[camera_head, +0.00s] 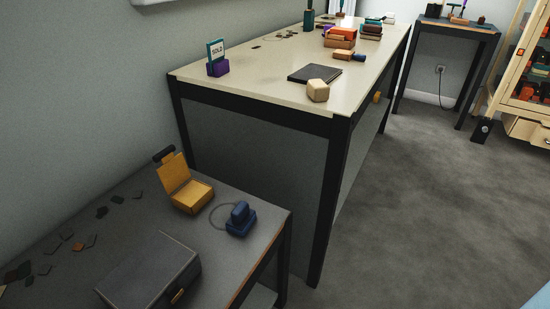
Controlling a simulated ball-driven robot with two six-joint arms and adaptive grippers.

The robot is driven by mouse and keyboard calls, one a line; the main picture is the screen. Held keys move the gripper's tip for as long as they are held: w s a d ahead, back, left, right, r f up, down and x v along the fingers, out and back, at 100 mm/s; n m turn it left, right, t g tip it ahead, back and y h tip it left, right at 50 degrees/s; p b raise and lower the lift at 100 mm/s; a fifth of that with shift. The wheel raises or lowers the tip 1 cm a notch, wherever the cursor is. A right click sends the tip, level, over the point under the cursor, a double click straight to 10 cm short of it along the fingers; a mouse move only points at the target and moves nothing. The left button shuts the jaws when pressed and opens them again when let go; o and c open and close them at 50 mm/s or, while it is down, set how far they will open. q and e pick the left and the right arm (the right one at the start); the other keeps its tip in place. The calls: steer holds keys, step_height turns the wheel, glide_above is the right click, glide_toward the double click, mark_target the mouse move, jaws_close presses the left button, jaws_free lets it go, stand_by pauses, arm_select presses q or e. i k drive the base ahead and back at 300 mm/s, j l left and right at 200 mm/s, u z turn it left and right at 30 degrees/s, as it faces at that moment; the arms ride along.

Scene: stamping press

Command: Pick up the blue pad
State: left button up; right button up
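A small dark blue object (240,222), which looks like the blue pad, sits on the low dark grey table (115,250) near its right edge. It has a flat base with a raised blue block on top, and I cannot tell whether these are one piece. A thin grey loop curves beside its left side. A yellow press-like device (188,190) with a raised hinged lid and a dark knob stands just left of and behind it. Neither of my grippers is in view.
A dark grey flat case (152,275) lies at the table's front. Several dark and reddish flat scraps (80,246) lie along the wall. A taller cream-topped table (270,85) stands behind, with books, a black folder (314,74) and a wooden block (318,91). Open carpet lies right.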

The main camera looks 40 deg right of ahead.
mark_target(242, 218)
steer(key=k+z, duration=0.2)
steer(key=z, duration=0.7)
